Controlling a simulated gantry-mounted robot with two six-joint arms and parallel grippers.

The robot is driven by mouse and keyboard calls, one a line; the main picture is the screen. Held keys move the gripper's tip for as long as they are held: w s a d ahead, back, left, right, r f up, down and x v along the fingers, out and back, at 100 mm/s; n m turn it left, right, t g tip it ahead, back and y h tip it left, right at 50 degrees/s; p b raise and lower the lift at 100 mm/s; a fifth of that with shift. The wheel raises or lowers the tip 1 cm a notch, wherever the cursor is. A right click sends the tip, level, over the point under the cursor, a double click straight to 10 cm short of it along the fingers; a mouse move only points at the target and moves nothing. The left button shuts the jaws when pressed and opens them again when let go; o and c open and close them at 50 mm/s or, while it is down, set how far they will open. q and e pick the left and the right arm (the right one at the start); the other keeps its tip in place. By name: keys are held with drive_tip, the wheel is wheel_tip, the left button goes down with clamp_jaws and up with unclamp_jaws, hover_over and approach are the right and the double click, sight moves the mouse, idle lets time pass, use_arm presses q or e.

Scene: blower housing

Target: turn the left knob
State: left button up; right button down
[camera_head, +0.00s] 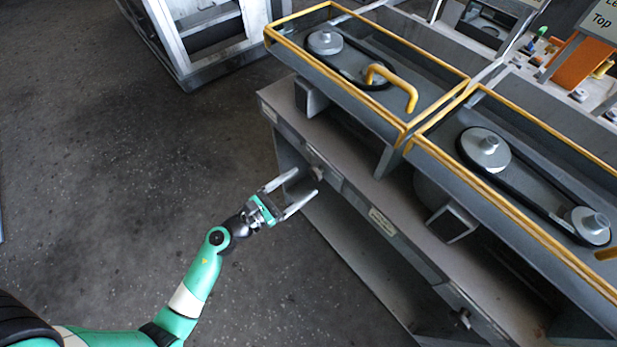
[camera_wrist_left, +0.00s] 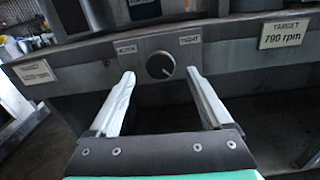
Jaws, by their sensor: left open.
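The left knob (camera_wrist_left: 160,65) is a round dark knob with a pale pointer mark, on the grey front panel between two small labels; the right label reads TIGHT. In the head view it shows small and partly unclear at the panel (camera_head: 318,173). My left gripper (camera_head: 305,184) is open in front of it. In the left wrist view my gripper (camera_wrist_left: 160,74) has one finger on each side of the knob, with the tips near the panel; I cannot tell whether they touch it. A second knob (camera_head: 463,318) sits further right on the front panel. My right gripper is not in view.
A yellow-edged housing (camera_head: 400,128) with a belt, pulleys and a yellow handle (camera_head: 392,85) stands above the panel. A second housing (camera_head: 540,235) stands to its right. A sign (camera_wrist_left: 284,33) reads TARGET 790 rpm. The floor at left is clear.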

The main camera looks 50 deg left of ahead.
sight(313, 175)
use_arm(q)
drive_tip(key=w, duration=0.3)
drive_tip(key=shift+w+d, duration=0.1)
drive_tip(key=shift+w, duration=0.2)
clamp_jaws()
drive_tip(key=shift+n, duration=0.3)
